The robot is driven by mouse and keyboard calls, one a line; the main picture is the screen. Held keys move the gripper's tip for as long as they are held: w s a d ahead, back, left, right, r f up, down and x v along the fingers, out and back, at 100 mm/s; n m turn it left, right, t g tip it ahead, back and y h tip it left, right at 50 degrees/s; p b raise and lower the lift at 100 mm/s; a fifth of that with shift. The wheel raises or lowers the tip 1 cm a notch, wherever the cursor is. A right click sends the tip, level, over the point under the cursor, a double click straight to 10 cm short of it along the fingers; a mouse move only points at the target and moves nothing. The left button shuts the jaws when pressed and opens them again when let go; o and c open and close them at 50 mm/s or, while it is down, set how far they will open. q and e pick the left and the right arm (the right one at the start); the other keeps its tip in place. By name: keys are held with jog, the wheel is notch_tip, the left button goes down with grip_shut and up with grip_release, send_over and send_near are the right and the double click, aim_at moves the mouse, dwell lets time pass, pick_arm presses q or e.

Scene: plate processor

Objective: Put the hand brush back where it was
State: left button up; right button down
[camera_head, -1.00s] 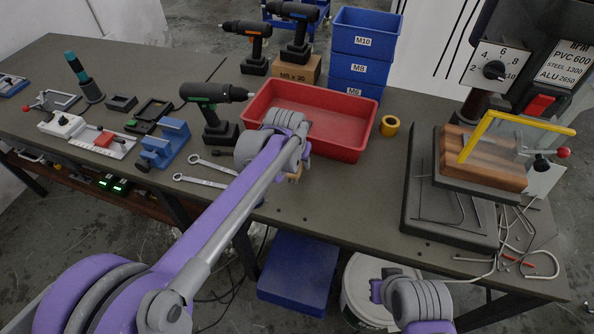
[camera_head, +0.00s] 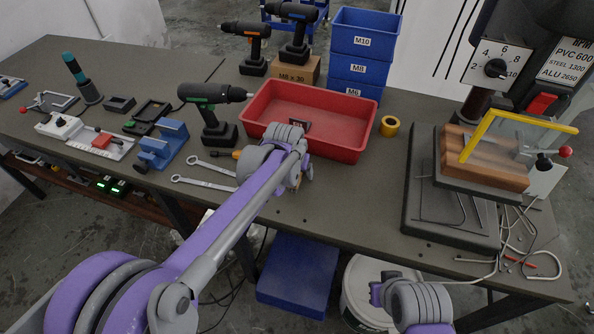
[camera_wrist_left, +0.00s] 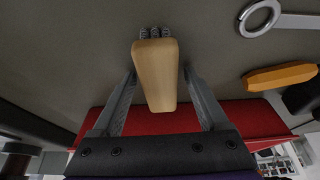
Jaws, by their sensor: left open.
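The hand brush (camera_wrist_left: 155,78) shows in the left wrist view as a pale wooden block with grey bristles at its upper end. It lies between the two spread fingers of my left gripper (camera_wrist_left: 158,73), with a gap on each side. In the head view my left gripper (camera_head: 302,178) is low over the bench, just in front of the red bin (camera_head: 345,152). My wrist hides the brush there. I cannot tell whether the brush touches the bench. Only part of my right arm shows at the bottom; its gripper is not visible.
Two wrenches (camera_head: 205,183) and an orange-handled tool (camera_head: 237,154) lie left of my gripper. A green-black drill (camera_head: 212,115) stands behind them. A yellow ring (camera_head: 389,126) and the drill press base (camera_head: 425,205) are to the right. Bench between gripper and press is clear.

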pick_arm(q)
jog(key=shift+r, duration=0.25)
jog(key=p+v, duration=0.2)
jog(key=v, duration=1)
jog(key=s+a+f+n, duration=0.1)
jog(key=s+a+f, duration=0.2)
jog(key=s, duration=0.6)
jog(key=s+a+f+n+y, duration=0.1)
jog(key=s+a+f, duration=0.2)
jog(key=s+a, duration=0.4)
jog(key=s+a+f+n, duration=0.1)
jog(key=s+a+f, duration=0.3)
jog(key=s, duration=0.6)
jog(key=shift+s+a+n, duration=0.3)
jog(key=shift+a, duration=0.85)
